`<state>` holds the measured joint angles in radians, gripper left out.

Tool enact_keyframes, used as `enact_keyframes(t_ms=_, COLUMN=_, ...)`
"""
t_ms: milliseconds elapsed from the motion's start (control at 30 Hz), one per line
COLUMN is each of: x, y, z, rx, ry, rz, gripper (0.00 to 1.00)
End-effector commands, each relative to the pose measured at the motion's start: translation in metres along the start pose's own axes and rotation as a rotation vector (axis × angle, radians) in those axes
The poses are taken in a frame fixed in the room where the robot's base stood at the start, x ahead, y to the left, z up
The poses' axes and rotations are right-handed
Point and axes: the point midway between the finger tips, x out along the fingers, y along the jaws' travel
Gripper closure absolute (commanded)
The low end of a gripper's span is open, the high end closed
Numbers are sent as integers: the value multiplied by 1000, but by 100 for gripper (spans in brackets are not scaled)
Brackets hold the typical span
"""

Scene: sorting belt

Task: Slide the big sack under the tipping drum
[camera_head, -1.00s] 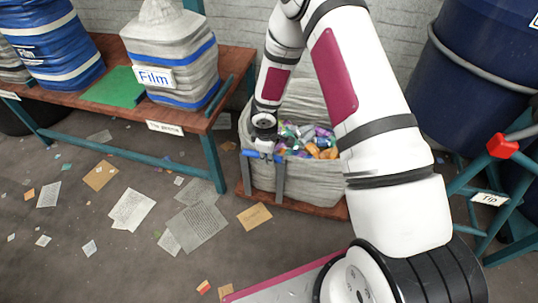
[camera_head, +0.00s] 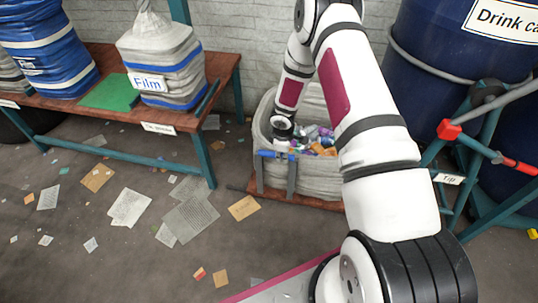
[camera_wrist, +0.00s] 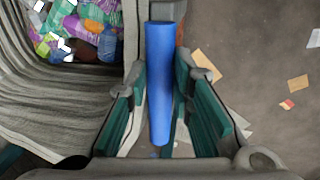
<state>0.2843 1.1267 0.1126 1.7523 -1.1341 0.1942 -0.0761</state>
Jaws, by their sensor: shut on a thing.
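The big sack (camera_head: 325,186) is a grey woven bag, open at the top, with colourful crushed cans in it. It stands upright on a red-brown wooden board (camera_head: 252,188) on the floor. A blue handle (camera_head: 272,154) on grey uprights is at its front left. My gripper (camera_wrist: 161,100) is shut on this handle, whose blue bar (camera_wrist: 160,60) runs between the fingers in the wrist view. The tipping drum (camera_head: 420,85) is dark blue, labelled "Drink ca...", and stands to the right, apart from the sack. My arm hides the sack's right side.
A wooden bench (camera_head: 222,75) with teal legs stands left, bearing a "Film" sack (camera_head: 160,55). A teal stand with a "Tip" label (camera_head: 448,179) and red-ended levers (camera_head: 449,130) is right. Loose papers (camera_head: 190,220) litter the floor in front.

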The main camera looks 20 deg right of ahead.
Motion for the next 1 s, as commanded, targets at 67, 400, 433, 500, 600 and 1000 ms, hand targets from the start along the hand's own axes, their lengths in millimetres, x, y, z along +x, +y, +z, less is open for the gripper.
enact_keyframes(t_ms=67, x=1, y=2, z=17, rx=1, ry=-5, rz=2, gripper=100)
enact_keyframes(t_ms=400, x=0, y=1, z=36, rx=-1, ry=-1, rz=2, gripper=100)
enact_keyframes(t_ms=433, x=0, y=1, z=36, rx=0, ry=-1, rz=2, gripper=100)
enact_keyframes(t_ms=500, x=0, y=1, z=35, rx=0, ry=-1, rz=2, gripper=100)
enact_keyframes(t_ms=600, x=0, y=1, z=35, rx=0, ry=0, rz=2, gripper=71)
enact_keyframes(t_ms=1000, x=-7, y=1, z=33, rx=1, ry=2, rz=3, gripper=71)
